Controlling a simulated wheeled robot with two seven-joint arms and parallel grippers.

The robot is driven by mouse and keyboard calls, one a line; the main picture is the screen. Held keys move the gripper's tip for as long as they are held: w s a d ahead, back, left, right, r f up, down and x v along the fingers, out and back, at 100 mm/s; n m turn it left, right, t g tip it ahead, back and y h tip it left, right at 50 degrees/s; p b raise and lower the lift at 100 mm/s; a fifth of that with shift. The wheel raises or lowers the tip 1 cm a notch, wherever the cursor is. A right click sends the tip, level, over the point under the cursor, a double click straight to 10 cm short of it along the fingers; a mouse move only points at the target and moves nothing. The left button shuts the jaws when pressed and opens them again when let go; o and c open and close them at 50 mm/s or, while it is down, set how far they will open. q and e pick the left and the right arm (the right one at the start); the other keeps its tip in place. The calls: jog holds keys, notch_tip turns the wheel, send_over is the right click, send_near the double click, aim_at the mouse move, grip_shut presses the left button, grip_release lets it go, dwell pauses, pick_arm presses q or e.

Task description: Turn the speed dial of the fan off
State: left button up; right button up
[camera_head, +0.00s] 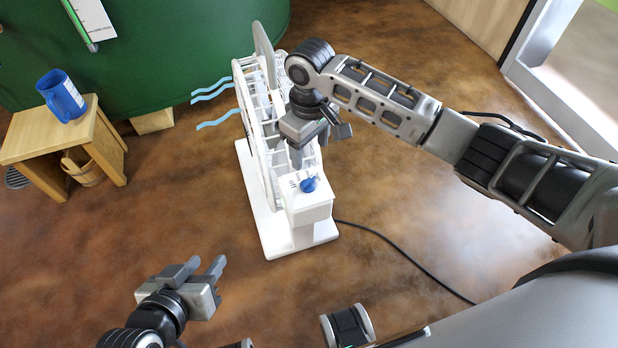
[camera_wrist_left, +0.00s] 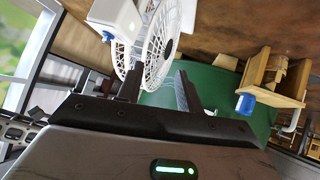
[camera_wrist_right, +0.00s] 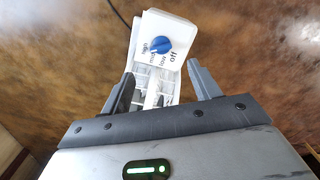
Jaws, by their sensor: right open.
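The white fan (camera_head: 262,185) stands on the floor in the middle of the head view, with a control box (camera_head: 308,208) at its near end. A blue speed dial (camera_head: 308,185) is on the box top. In the right wrist view the dial (camera_wrist_right: 160,47) is ringed by the labels high, med, low and off; I cannot tell its exact setting. My right gripper (camera_head: 318,143) is open and empty, just beyond the dial, pointing down and not touching it. My left gripper (camera_head: 203,268) is open and empty, low over the floor, away from the fan.
Blue ribbons (camera_head: 212,90) stretch out left of the fan. A wooden stool (camera_head: 30,143) with a blue mug (camera_head: 62,97) stands left, a basket (camera_head: 84,170) below it. A green rounded structure (camera_head: 160,50) is behind. A black cable (camera_head: 400,254) crosses the floor.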

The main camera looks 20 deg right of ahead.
aim_at(310, 181)
notch_tip(310, 181, down, 10)
jog(key=b, duration=0.3)
jog(key=shift+r, duration=0.1)
jog(key=shift+f, duration=0.4)
pick_arm(q)
jog(key=shift+w+d+r+t+h, duration=0.25)
jog(key=shift+d+r+t, duration=0.05)
jog(key=shift+r+t, duration=0.15)
jog(key=shift+w+d+r+t+h, duration=0.2)
jog(key=shift+d+r+t+h, duration=0.1)
jog(key=shift+r+t, duration=0.15)
pick_arm(e)
jog(key=c, duration=1)
